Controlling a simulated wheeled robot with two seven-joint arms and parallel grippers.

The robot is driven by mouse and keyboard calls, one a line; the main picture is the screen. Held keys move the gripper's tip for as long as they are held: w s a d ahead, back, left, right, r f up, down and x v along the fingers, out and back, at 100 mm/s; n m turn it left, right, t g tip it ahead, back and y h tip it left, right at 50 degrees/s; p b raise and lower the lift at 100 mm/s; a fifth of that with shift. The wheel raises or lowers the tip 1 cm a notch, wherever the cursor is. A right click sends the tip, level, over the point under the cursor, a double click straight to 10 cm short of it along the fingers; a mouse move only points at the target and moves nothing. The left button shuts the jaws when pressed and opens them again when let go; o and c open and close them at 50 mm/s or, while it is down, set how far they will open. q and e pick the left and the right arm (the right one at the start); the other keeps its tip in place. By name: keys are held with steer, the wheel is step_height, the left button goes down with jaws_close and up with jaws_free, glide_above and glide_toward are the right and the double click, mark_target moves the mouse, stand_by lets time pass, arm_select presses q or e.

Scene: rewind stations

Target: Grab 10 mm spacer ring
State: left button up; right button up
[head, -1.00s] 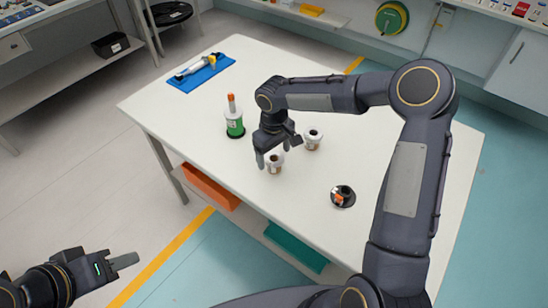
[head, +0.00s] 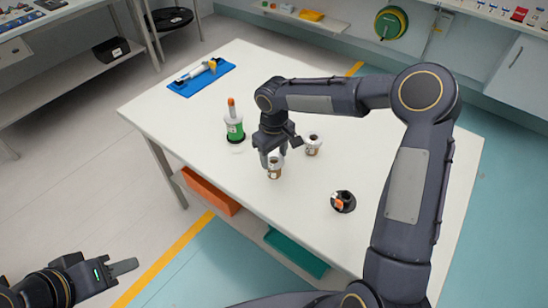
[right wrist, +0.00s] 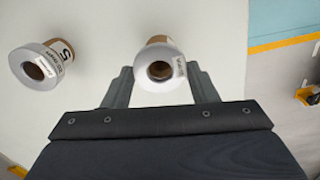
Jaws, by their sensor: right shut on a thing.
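A spacer ring (head: 275,170) with a brown core and white flange stands on the white table. In the right wrist view the same ring (right wrist: 160,66) sits between the two fingers of my right gripper (right wrist: 162,88), which is shut on it. Its small label is too blurred to read. My right gripper also shows in the head view (head: 274,157), low over the table at the ring. A second similar ring (head: 312,146) stands beside it, apart from the gripper, with a larger label in the wrist view (right wrist: 38,68). My left gripper (head: 122,267) is off the table at lower left; its opening is unclear.
A green and white spool (head: 235,128) with an orange-tipped post stands left of the rings. A black round holder (head: 343,201) with an orange part lies at right. A blue tray (head: 202,80) is at the far left corner. The front of the table is clear.

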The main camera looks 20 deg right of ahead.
steer(key=s+a+r+b, duration=0.2)
steer(key=s+a+r, duration=0.3)
steer(key=s+r, duration=0.7)
steer(key=shift+s, duration=0.6)
steer(key=shift+f, duration=0.15)
